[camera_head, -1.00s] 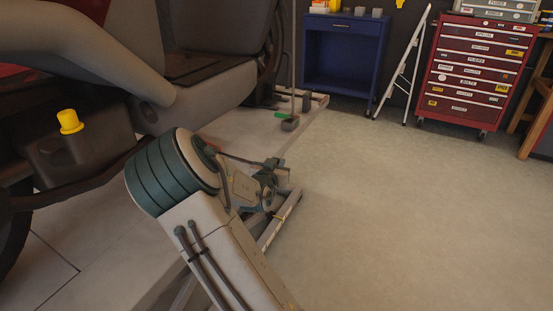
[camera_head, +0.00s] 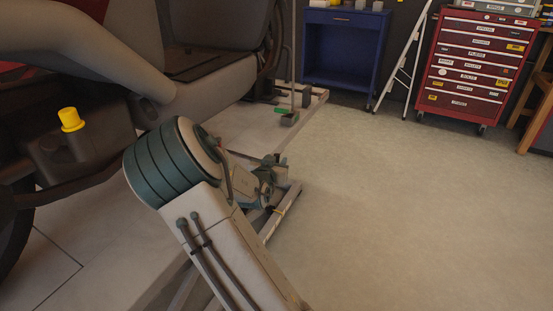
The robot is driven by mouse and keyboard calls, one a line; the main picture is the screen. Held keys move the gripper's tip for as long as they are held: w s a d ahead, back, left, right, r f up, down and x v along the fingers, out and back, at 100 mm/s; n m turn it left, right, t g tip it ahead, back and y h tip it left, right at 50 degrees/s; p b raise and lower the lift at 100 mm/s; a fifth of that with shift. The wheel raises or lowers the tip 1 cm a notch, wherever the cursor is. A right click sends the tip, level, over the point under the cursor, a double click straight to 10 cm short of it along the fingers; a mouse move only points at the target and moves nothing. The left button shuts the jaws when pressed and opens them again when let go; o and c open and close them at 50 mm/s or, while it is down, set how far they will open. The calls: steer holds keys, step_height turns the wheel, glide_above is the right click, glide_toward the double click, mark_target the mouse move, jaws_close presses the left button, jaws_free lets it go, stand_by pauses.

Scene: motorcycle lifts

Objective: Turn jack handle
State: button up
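A thin upright rod (camera_head: 293,60), perhaps the jack handle, stands beyond my arm at the edge of the lift. Its foot meets a small dark block (camera_head: 289,119) with a green piece (camera_head: 281,110) beside it. My gripper (camera_head: 280,166) is at the far end of my arm, nearer to me than the rod and apart from it in the picture. It appears low over the lift's rail (camera_head: 284,209). My own wrist partly hides it, and its fingers are too small to read as open or shut.
A motorcycle (camera_head: 210,85) with a yellow cap (camera_head: 70,119) fills the left side, close to my arm. A blue cabinet (camera_head: 343,52), a white ladder (camera_head: 400,65) and a red tool chest (camera_head: 472,70) stand at the back. The floor (camera_head: 410,210) on the right is clear.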

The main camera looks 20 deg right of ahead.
steer(key=p+v, duration=0.3)
steer(key=v, duration=0.9)
